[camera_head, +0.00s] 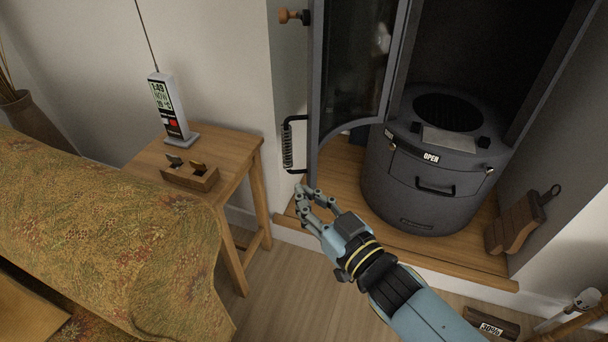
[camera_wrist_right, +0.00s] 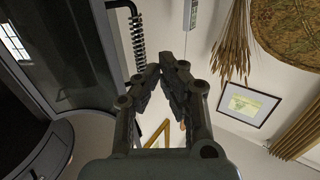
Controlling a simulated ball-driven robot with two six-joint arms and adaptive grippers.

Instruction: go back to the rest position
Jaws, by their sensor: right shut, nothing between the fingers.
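My right gripper (camera_head: 306,191) is shut and empty in the head view, just below the coiled handle of the open glass door. In the right wrist view its two fingertips (camera_wrist_right: 168,68) meet in the middle, with nothing between them. A gap shows between the gripper and the door handle (camera_head: 288,145) in the head view. The handle's coil also shows in the right wrist view (camera_wrist_right: 138,42). My left gripper is not in view.
The door (camera_head: 350,80) stands open beside a grey drum (camera_head: 425,190) labelled OPEN on a wooden ledge (camera_head: 330,225). A small table (camera_head: 235,160) holds a clock device (camera_head: 170,110) and a wooden block (camera_head: 190,178). A patterned cloth (camera_head: 110,220) covers furniture at left.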

